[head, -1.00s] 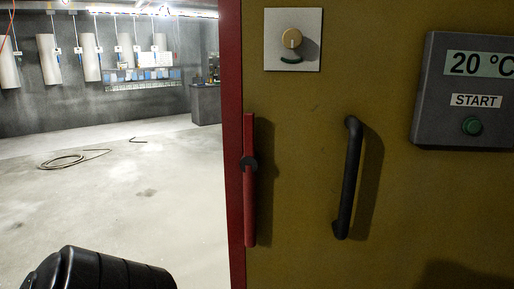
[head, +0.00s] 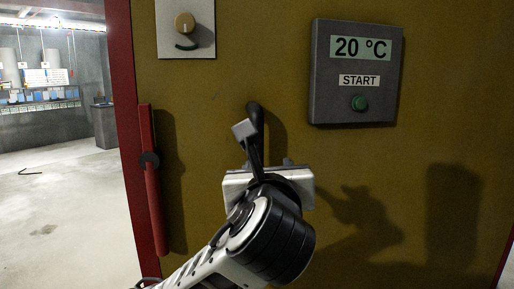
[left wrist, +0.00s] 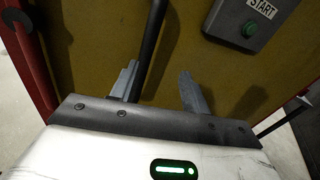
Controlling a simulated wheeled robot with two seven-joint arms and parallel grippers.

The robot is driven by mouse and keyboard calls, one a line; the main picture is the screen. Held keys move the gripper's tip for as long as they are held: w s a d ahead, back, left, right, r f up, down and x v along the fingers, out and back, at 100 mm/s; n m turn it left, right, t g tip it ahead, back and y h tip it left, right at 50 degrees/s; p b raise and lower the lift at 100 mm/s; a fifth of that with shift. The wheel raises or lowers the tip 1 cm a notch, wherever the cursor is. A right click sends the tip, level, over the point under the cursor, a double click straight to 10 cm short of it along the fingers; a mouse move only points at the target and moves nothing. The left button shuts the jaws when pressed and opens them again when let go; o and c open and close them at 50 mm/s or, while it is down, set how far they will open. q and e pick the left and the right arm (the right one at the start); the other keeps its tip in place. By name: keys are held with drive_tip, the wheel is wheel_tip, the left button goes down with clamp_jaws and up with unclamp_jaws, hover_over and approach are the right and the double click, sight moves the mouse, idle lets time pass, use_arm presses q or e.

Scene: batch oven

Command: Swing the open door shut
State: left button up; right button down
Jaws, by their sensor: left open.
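The oven door (head: 400,180) is a broad olive-yellow panel that fills most of the head view; how far it stands open cannot be told. Its black bar handle (head: 256,115) is upright, and its lower part is hidden behind my left gripper (head: 250,143). The left gripper is open in front of the handle. In the left wrist view, the handle (left wrist: 152,40) runs down between the two fingers (left wrist: 160,84), closer to the left one; contact cannot be told. My right gripper is not recognisable in any view.
A red latch lever (head: 151,185) is on the red left edge (head: 124,120). A knob plate (head: 185,28) and a grey control box (head: 357,72) reading 20 °C with a green START button are on the panel. Open concrete floor (head: 60,220) is at the left.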

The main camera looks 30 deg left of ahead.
use_arm(q)
drive_tip(key=w+a+r+y+b, duration=0.1)
drive_tip(key=w+a+b, duration=0.1)
drive_tip(key=w+a, duration=0.8)
drive_tip(key=shift+w+r, duration=0.25)
drive_tip(key=shift+w, duration=0.75)
clamp_jaws()
